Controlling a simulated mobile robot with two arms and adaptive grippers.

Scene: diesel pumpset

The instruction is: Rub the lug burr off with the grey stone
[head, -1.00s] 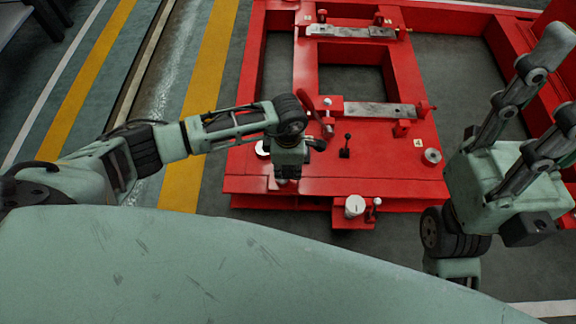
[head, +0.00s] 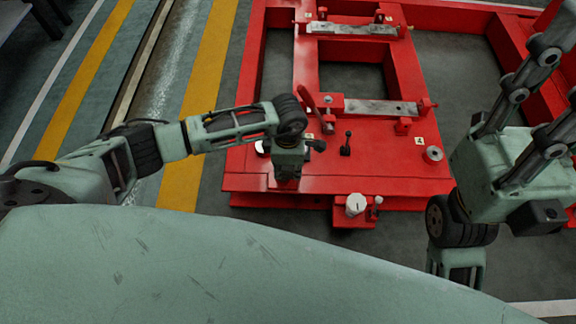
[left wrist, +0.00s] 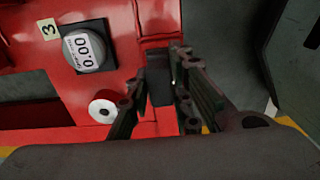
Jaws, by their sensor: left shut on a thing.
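My left gripper (head: 287,182) points down over the front left part of the red frame (head: 250,183). In the left wrist view its two fingers (left wrist: 158,100) are closed around a dark grey block (left wrist: 159,88), which looks like the grey stone. The block is close to the red metal; I cannot tell whether it touches. The lug and its burr cannot be made out for certain, as the gripper covers that spot in the head view.
A round display reading 0.00 (left wrist: 84,50) and a pale disc (left wrist: 103,111) sit beside the left fingers. A black-knobbed lever (head: 346,145), a silver disc (head: 433,153) and a white cylinder (head: 356,204) stand on the frame.

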